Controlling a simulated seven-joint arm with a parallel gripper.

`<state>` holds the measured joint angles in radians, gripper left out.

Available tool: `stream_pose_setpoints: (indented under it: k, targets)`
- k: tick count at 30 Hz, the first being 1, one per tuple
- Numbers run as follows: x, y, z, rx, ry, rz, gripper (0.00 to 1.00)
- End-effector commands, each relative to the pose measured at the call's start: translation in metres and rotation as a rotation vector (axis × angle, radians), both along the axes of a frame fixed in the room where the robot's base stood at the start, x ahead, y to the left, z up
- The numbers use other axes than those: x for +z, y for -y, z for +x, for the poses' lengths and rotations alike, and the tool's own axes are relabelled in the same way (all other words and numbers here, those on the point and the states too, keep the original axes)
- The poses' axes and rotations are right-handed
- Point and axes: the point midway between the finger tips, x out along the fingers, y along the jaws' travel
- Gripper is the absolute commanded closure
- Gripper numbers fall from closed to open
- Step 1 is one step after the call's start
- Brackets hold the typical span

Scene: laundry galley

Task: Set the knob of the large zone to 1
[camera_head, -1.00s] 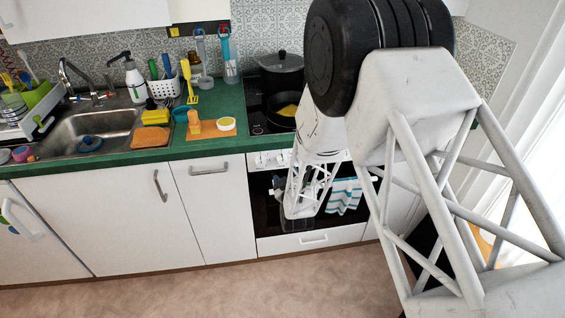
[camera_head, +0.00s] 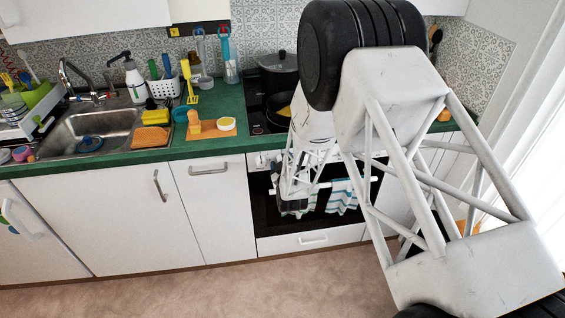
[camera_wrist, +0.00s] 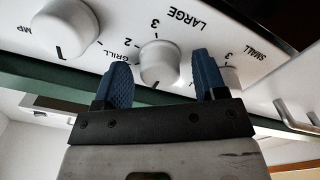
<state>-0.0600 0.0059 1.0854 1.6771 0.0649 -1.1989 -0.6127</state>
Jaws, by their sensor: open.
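The large-zone knob (camera_wrist: 160,66) is a white round knob in the wrist view, with the word LARGE and the numbers 2 and 3 beside it. My gripper (camera_wrist: 160,58) is open, its two blue fingers on either side of this knob. I cannot tell whether they touch it, and the knob's setting is not clear. In the head view my gripper (camera_head: 292,204) is in front of the oven, and my arm hides much of the control panel.
A bigger white knob (camera_wrist: 62,28) is to the left, and the small-zone knob (camera_wrist: 230,77) sits close beyond the right finger. Striped towels (camera_head: 342,196) hang on the oven front. A pan (camera_head: 283,110) and a pot (camera_head: 279,72) stand on the hob.

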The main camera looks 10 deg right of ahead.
Motion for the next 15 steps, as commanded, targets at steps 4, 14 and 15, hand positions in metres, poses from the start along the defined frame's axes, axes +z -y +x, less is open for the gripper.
stream_pose_setpoints:
  k: [4,14,15]
  targets:
    - [0.0001,0.0000,0.0017,0.000,0.000,0.000,0.35]
    - [-0.0001,-0.0001,0.0014,0.000,0.000,0.000,0.58]
    - [-0.0001,-0.0001,0.0014,0.000,0.000,0.000,0.64]
